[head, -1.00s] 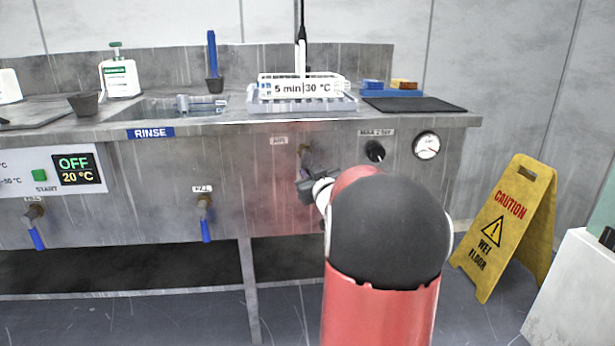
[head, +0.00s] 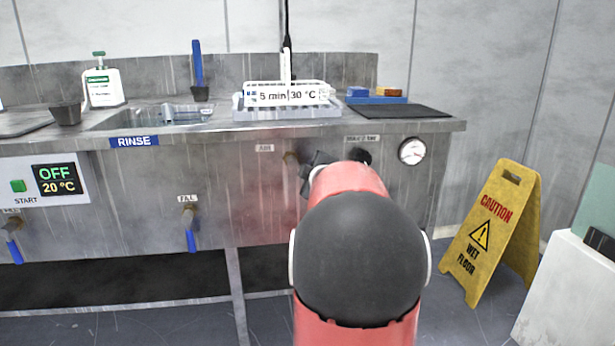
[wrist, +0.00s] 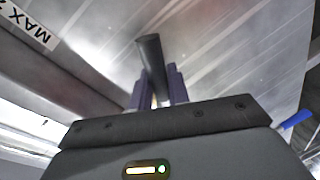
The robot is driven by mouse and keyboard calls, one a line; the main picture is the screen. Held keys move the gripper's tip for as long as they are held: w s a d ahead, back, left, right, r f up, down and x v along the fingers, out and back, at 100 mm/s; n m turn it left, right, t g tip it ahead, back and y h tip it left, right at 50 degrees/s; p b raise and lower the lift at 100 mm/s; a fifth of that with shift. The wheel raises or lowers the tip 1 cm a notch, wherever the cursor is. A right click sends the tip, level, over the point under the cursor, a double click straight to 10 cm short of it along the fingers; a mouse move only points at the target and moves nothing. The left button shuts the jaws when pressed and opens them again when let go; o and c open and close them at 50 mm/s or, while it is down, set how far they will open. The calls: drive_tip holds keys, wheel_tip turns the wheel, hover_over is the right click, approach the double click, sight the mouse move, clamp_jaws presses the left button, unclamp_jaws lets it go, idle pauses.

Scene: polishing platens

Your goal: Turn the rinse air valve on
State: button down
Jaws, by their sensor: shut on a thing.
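A black knob (head: 360,156) and a round gauge (head: 412,151) sit right of the valve. A blue-handled fill valve (head: 190,232) hangs to the left. A rack (head: 285,100) stands on the bench above. A yellow wet-floor sign (head: 492,232) stands on the floor at right.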

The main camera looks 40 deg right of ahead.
drive_tip(key=shift+s+d+r+n+g+h+b, duration=0.15)
drive_tip(key=shift+r+n, duration=0.15)
drive_tip(key=shift+n, duration=0.4)
drive_tip(key=shift+w+r+n+g+h+b, duration=0.15)
drive_tip(key=shift+r+n, duration=0.15)
drive_tip(key=shift+n, duration=0.4)
drive_tip(key=shift+s, duration=0.1)
drive_tip(key=c, duration=1.4)
unclamp_jaws()
drive_tip(key=shift+r, duration=0.1)
drive_tip(key=v, duration=0.7)
drive_tip(key=shift+s+a+p, duration=0.25)
drive_tip(key=shift+s+p, duration=0.1)
drive_tip(key=shift+p, duration=0.05)
